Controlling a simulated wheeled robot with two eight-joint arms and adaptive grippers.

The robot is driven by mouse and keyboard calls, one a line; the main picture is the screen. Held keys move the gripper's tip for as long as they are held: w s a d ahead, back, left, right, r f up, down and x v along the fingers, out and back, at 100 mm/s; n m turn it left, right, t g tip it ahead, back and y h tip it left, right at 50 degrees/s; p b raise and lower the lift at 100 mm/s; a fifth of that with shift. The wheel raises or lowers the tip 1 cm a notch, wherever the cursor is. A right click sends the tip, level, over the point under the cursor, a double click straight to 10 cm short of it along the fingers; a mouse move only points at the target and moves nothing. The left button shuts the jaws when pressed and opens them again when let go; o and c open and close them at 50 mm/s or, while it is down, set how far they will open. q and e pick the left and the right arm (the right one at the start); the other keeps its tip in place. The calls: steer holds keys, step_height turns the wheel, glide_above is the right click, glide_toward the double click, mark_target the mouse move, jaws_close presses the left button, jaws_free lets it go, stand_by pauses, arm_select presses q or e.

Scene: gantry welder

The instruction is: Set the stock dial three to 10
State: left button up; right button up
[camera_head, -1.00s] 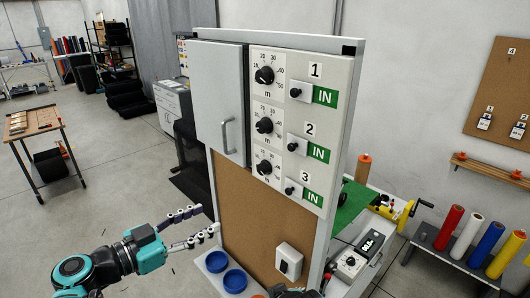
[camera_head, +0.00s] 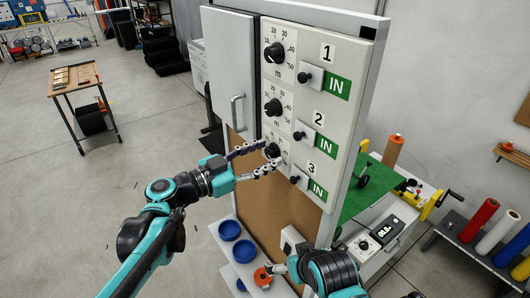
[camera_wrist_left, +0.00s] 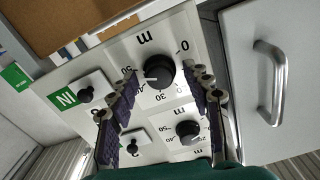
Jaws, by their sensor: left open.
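Stock dial three is a black knob (camera_head: 272,151) with a number scale, lowest of the three dials on the grey panel. My left gripper (camera_head: 269,157) is at this dial, fingers open, one above and one below it. In the left wrist view the knob (camera_wrist_left: 160,72) lies between the two spread fingers (camera_wrist_left: 167,76); contact is not clear. Its pale pointer mark seems to face the 40 to 50 side. The fingers hide part of the scale. My right gripper (camera_head: 279,269) is low at the panel's foot; its finger state is unclear.
Dials two (camera_head: 273,107) and one (camera_head: 274,53) sit above, with small black knobs and green IN plates to their right. A cabinet door handle (camera_head: 237,112) is to the left. Blue bowls (camera_head: 229,230) and an orange item (camera_head: 262,277) are below.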

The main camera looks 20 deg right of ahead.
arm_select(q)
steer(key=shift+s+a, duration=0.1)
steer(key=shift+a, duration=0.05)
jaws_close()
arm_select(e)
steer(key=shift+s+a, duration=0.1)
steer(key=shift+a, duration=0.1)
